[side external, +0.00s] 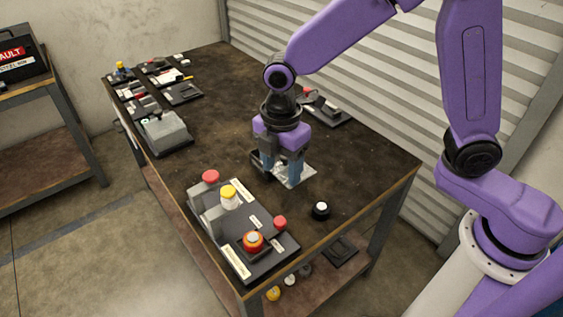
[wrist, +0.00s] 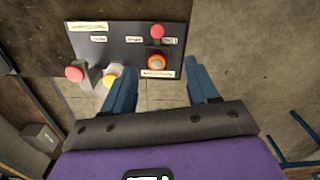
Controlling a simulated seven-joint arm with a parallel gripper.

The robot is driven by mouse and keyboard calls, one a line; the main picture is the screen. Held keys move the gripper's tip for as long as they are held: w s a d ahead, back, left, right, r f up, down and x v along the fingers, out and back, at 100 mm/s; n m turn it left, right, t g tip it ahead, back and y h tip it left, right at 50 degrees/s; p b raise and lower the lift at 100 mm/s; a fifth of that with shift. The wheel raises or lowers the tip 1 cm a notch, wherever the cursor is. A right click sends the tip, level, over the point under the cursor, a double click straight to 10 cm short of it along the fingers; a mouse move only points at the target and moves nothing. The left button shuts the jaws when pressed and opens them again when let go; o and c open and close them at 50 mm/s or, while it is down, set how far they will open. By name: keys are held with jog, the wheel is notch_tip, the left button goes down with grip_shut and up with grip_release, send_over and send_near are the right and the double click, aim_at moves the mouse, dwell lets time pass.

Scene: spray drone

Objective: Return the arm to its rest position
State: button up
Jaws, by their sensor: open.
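My purple arm reaches over the dark workbench (side external: 225,110) from the right.
A dark panel (side external: 265,232) at the near bench edge carries red and yellow capped parts and an orange-red round part (side external: 253,241). A small black part with white top (side external: 320,210) stands right of it. A grey box (side external: 165,134) and several small trays lie farther back. A ribbed shutter (side external: 380,90) is behind.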

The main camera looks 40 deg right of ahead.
jog(key=shift+r, duration=0.2)
jog(key=s+d+r+m, duration=0.2)
jog(key=s+d+m, duration=0.2)
jog(key=s+d, duration=0.5)
jog(key=s+d+r+m, duration=0.2)
jog(key=s+d+m, duration=0.2)
jog(key=s+d, duration=0.4)
jog(key=s, duration=0.4)
jog(key=shift+d+r, duration=0.2)
jog(key=shift+d, duration=0.15)
